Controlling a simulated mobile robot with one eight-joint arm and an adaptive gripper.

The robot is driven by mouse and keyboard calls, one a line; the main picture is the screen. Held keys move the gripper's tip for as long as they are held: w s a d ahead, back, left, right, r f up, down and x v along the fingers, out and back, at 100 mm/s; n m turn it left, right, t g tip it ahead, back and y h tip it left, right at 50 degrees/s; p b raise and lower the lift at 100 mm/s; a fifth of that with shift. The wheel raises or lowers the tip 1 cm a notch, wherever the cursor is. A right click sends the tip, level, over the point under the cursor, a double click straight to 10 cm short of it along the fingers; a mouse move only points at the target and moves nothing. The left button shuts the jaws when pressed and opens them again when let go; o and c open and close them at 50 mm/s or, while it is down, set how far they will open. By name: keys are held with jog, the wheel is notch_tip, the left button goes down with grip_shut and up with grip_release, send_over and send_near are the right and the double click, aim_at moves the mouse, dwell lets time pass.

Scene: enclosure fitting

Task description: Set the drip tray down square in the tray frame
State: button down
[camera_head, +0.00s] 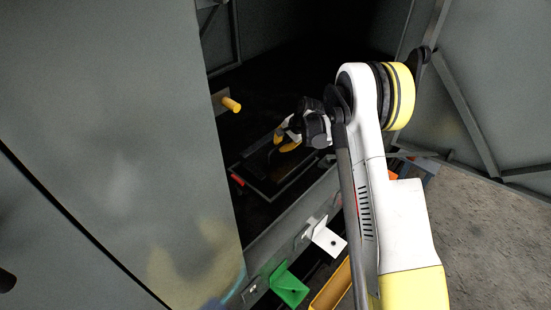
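My gripper (284,143), with yellow fingertips, is inside the dark enclosure, low over a dark rectangular tray shape. This looks like the drip tray (262,160), lying in or just above the tray frame (271,198), whose thin grey front edge shows. A small red mark (237,180) is at the frame's left corner. The fingertips are at the tray's middle. The dark shade hides whether they are shut on a part of it or apart from it. I cannot tell whether the tray is level or square in the frame.
A large grey panel (110,120) fills the left. A yellow peg (231,104) sticks out from its edge. A sill (290,222) crosses in front, with a green bracket (288,285) and a white bracket (327,240). Bare floor (475,230) lies to the right.

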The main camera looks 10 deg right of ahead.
aim_at(274, 155)
jog(key=shift+w+a+f+b, duration=0.2)
jog(key=shift+w+a+f, duration=0.2)
jog(key=shift+a, duration=0.15)
jog(key=shift+w+a+f+b, duration=0.15)
jog(key=shift+w+a+f, duration=0.25)
jog(key=shift+a, duration=0.15)
notch_tip(274, 155, down, 4)
jog(key=shift+f+b, duration=0.1)
jog(key=shift+b, duration=0.95)
jog(key=c, duration=1.6)
grip_release()
jog(key=shift+o, duration=0.2)
jog(key=shift+r, duration=0.2)
